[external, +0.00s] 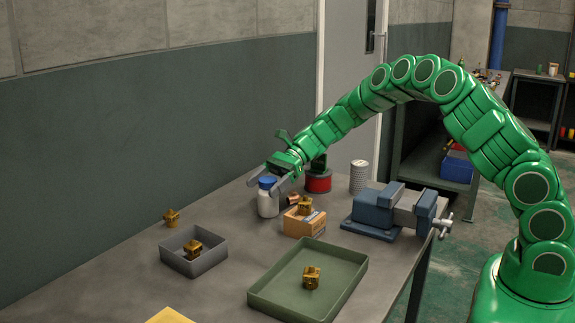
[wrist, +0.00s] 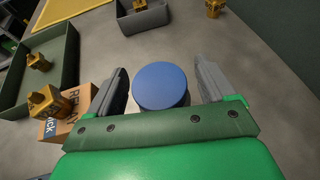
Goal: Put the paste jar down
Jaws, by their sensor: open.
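The paste jar (external: 268,201) is white with a blue lid and stands upright on the grey workbench (external: 205,292), near its back edge. In the wrist view its round blue lid (wrist: 160,86) shows between the fingers. My gripper (external: 268,184) is open around the jar's upper part, with a finger on each side. In the wrist view my gripper (wrist: 163,88) shows a gap between each finger and the lid.
A cardboard box (external: 304,223) with a brass fitting on top stands right of the jar. A blue vise (external: 393,211), a green tray (external: 331,262) and a grey bin (external: 193,263) are nearby. A red-and-black can (external: 318,180) stands behind. Bare bench lies left of the jar.

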